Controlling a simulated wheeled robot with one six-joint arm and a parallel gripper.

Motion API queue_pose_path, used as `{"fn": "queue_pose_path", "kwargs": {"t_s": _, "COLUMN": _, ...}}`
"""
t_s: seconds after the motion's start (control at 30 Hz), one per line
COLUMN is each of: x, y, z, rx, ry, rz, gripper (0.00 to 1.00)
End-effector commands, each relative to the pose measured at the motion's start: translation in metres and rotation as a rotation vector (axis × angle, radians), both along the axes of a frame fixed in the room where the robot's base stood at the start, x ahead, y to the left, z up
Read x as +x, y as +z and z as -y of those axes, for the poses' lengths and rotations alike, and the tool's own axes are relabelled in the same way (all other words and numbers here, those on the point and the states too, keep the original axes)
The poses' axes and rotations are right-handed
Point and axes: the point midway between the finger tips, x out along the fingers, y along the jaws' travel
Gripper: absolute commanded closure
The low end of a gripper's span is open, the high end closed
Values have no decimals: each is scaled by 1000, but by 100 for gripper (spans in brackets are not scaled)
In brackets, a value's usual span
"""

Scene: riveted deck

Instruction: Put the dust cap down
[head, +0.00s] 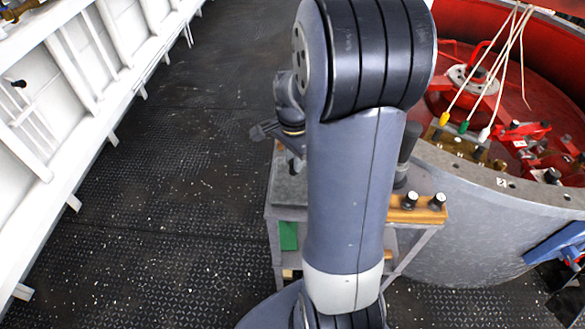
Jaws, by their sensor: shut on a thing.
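My gripper (293,158) shows only in part, left of my upright arm and just above the grey top of a small cart (287,190). It points down, and its jaws are shut on the dust cap. My arm and wrist hide most of the jaws, and the cap itself cannot be made out. Whether the cap touches the cart top cannot be told.
An orange-brown block (425,214) with black knobs stands on the cart's right side. A green item (288,236) is on the shelf below. A curved grey housing (480,215) with a red interior stands right. White ladder-like frames (75,100) line the left; the dark deck (170,190) between is clear.

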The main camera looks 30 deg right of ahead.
Motion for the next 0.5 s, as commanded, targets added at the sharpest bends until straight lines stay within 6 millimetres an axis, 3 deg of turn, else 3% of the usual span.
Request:
{"fn": "queue_pose_path", "kwargs": {"t_s": 0.3, "x": -1, "y": -38, "z": 0, "rx": 1, "ry": 0, "rz": -2, "gripper": 100}}
{"fn": "queue_pose_path", "kwargs": {"t_s": 0.5, "x": 0, "y": -41, "z": 0, "rx": 0, "ry": 0, "rz": 0, "gripper": 100}}
